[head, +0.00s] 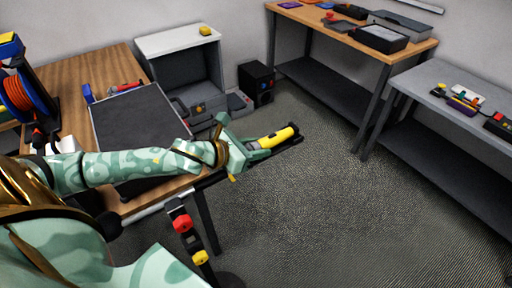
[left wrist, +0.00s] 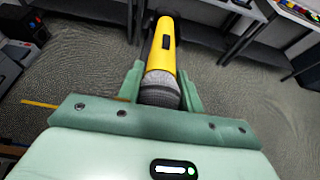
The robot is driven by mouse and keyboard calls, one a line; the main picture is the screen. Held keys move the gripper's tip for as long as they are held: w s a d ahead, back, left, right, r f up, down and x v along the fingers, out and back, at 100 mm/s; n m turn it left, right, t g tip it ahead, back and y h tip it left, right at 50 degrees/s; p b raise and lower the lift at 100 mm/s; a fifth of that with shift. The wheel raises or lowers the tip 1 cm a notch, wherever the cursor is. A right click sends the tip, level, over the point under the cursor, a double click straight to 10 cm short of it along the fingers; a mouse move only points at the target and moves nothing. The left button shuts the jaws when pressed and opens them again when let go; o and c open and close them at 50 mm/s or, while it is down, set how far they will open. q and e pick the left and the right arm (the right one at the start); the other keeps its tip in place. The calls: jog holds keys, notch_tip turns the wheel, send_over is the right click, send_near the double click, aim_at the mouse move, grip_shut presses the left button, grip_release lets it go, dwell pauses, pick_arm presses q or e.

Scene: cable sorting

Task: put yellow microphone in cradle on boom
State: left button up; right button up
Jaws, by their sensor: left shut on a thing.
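The yellow microphone (head: 278,138) is held out over the floor past the right edge of the wooden desk. My left gripper (head: 252,149) is shut on it at its grey head end, and the yellow body points away from the gripper. In the left wrist view the microphone (left wrist: 160,55) lies between the two green fingers (left wrist: 161,92), with a dark switch on its body. A thin dark bar (head: 287,147) shows just below the microphone in the head view; I cannot tell whether it is the boom or cradle. My right gripper is not in view.
The wooden desk (head: 60,60) bears a dark mat (head: 135,118) and a cable reel (head: 17,92). A white cabinet (head: 165,42) stands behind. A wooden table (head: 390,40) and grey table (head: 450,78) stand at the right. The floor (head: 330,200) between is clear.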

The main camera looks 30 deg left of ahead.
pick_arm(q)
jog(key=o, duration=1.2)
jog(key=shift+f, duration=0.1)
jog(key=shift+c, duration=0.2)
jog(key=p+v, duration=0.4)
jog(key=v, duration=0.7)
jog(key=shift+w, duration=0.1)
jog(key=shift+s+a+r+p, duration=0.25)
jog(key=shift+s+p, duration=0.05)
jog(key=shift+s, duration=0.25)
jog(key=shift+d, duration=0.1)
